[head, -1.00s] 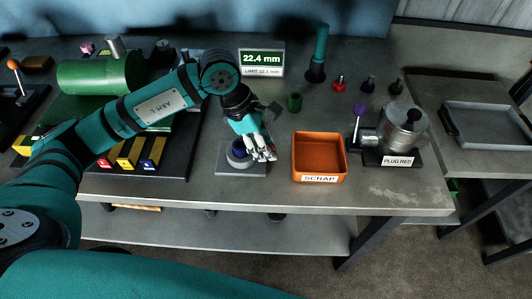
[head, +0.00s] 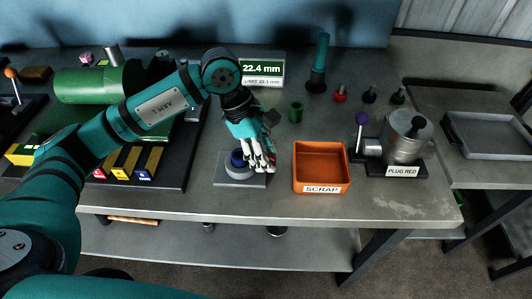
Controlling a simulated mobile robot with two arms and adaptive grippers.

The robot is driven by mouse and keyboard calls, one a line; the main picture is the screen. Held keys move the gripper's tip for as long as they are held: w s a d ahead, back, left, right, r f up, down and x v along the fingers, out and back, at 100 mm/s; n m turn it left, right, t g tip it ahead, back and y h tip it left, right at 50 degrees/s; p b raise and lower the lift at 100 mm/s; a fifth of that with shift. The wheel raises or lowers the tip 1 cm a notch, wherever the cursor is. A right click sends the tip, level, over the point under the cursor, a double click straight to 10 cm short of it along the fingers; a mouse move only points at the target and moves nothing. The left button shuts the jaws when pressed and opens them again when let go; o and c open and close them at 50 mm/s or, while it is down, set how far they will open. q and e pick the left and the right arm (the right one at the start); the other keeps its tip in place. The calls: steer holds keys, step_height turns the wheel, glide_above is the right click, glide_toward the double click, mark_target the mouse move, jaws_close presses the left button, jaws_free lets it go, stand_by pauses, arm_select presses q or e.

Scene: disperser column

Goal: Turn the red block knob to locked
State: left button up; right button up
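A row of yellow blocks with coloured end labels stands on a dark board at the left. The red-labelled block (head: 100,173) is mostly hidden behind my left arm, and I cannot make out its knob or its setting. A yellow-labelled block (head: 124,163) and a blue-labelled block (head: 150,163) are beside it. My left gripper (head: 262,165) points down at the right side of a grey fixture (head: 228,181) that carries a dark blue round part (head: 238,158). I cannot tell whether its fingers are apart or touch the part. My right gripper is not in view.
An orange scrap bin (head: 321,189) stands right of the fixture. A metal cylinder (head: 405,140) labelled "PLUG RED" is farther right. A display (head: 262,70) reads 22.4 mm at the back. A green cylinder (head: 90,85) lies at the back left. Bare bench shows along the front.

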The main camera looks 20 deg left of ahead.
arm_select(q)
steer(key=shift+o, duration=1)
steer(key=shift+a+r, duration=0.1)
steer(key=shift+r, duration=0.1)
steer(key=v, duration=1.1)
steer(key=shift+r, duration=0.25)
steer(key=shift+a, duration=0.15)
